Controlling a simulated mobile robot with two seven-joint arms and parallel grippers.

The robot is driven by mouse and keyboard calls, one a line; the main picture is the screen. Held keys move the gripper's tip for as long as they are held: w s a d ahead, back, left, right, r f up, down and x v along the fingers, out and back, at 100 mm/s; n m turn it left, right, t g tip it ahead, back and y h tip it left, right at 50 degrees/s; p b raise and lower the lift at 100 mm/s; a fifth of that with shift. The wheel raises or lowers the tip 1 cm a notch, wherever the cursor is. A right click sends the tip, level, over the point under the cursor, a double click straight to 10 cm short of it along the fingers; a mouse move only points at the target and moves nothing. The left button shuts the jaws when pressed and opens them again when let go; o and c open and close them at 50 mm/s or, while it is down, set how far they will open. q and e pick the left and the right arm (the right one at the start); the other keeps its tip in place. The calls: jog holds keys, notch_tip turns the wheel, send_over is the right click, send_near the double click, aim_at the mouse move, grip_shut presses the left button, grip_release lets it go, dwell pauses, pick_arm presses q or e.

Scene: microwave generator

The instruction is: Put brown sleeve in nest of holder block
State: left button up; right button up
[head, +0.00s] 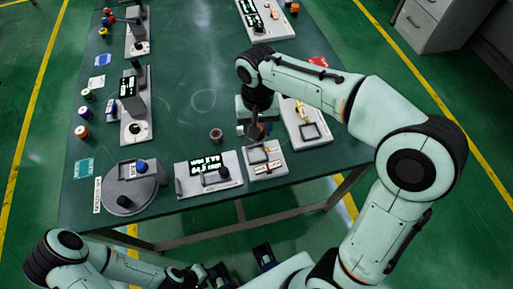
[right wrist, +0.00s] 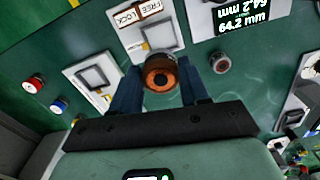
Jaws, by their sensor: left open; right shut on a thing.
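My right gripper (right wrist: 160,88) is shut on the brown sleeve (right wrist: 158,74), a short cylinder with an orange-brown end and a dark hole. In the head view the right gripper (head: 254,130) is above the table, mostly hidden by its own arm. A pale block with a raised square frame and a FREE LOCK label (right wrist: 128,34) lies just beyond the sleeve in the right wrist view. It also shows in the head view (head: 276,172), close to the gripper. The sleeve overlaps part of its frame in the wrist view. My left gripper (head: 243,266) is open and empty below the table's front edge.
A similar framed block (head: 312,133) stands to the right. A small dark ring-like cylinder (head: 216,134) stands left of the gripper. A display unit (head: 208,175) and a round grey device (head: 130,190) are farther left. The table centre is clear.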

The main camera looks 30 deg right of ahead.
notch_tip(320, 180, down, 11)
jog(key=shift+w+b, duration=0.15)
jog(key=shift+b, duration=0.55)
jog(key=shift+f, duration=0.15)
jog(key=o, duration=1.2)
jog(key=shift+c, duration=0.2)
jog(key=shift+r, duration=0.25)
notch_tip(320, 180, up, 12)
jog(key=shift+f+p, duration=0.1)
jog(key=shift+p, duration=0.85)
